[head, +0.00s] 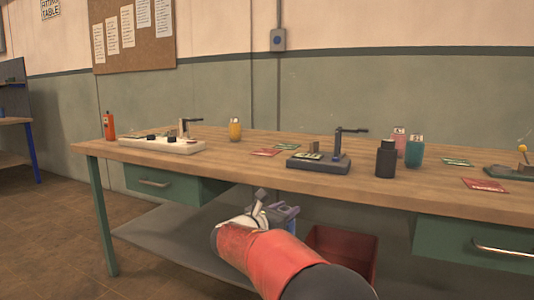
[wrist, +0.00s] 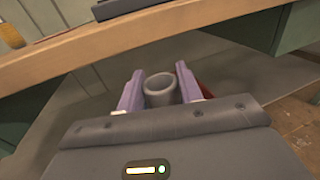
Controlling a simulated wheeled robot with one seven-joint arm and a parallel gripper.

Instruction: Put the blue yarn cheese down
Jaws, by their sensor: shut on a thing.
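My gripper (wrist: 158,72) shows in the wrist view with its two pale lilac fingers on either side of a short, hollow, round-rimmed thing, the yarn cheese (wrist: 159,88). It looks grey rather than clearly blue here. The fingers are shut on it, and its open end faces the camera. In the head view my gripper (head: 268,208) is in front of the workbench, lower than the tabletop edge. The held thing cannot be made out clearly there.
A red bin (head: 345,248) stands below, near a lower shelf (head: 185,235).

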